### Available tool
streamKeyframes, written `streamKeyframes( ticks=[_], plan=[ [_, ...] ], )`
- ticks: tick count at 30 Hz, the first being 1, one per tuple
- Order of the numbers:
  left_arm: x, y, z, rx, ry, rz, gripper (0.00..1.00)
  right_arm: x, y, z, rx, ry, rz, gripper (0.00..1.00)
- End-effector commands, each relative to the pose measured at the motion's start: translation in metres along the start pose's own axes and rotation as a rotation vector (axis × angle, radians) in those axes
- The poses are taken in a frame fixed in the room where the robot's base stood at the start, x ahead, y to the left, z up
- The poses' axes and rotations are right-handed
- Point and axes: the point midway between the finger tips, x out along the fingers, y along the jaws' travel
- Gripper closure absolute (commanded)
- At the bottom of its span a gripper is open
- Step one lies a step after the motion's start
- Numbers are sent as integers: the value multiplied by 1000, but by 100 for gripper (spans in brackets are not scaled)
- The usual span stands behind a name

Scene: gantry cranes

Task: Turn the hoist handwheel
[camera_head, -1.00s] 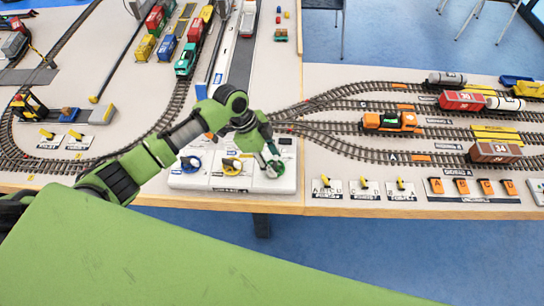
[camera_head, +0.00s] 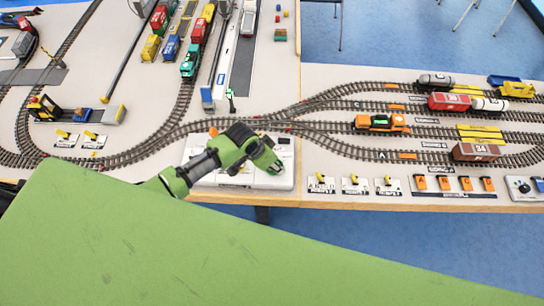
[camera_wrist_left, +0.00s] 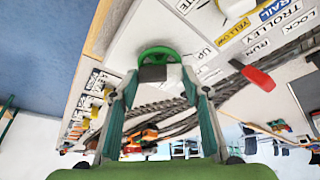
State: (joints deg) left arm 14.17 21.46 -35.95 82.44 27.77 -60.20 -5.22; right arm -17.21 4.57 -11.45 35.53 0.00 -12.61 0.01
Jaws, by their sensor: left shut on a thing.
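The green handwheel (camera_wrist_left: 157,54) is at the top centre of the left wrist view, on the white control panel beside the letters "UP". A dark grey block shows at its near side, between the fingertips. My left gripper (camera_wrist_left: 159,78) is at the wheel with a finger on each side, shut on it. In the head view my left gripper (camera_head: 268,163) is over the right part of the white panel (camera_head: 283,183), and my arm hides the wheel there.
A yellow control (camera_wrist_left: 236,7) and a red lever-like piece (camera_wrist_left: 254,77) show in the left wrist view. Model tracks with an orange locomotive (camera_head: 380,122) lie right of the panel. The panel stands near the table's front edge (camera_head: 340,204).

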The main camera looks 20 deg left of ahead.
Motion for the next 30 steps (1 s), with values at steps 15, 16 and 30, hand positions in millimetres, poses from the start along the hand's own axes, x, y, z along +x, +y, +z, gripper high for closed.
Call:
streamKeyframes(
  ticks=[15, 16, 30],
  plan=[
    [0, 1, -2, -145, 4, -60, 79, -7, 0, -1, 0, 0, 0, 75],
    [0, 1, -2, -147, 4, -60, 79, -7, 0, -1, 0, 0, 0, 75],
    [0, 0, -2, -148, 3, -61, 40, -7, 0, -1, 0, 0, 0, 75]
  ],
)
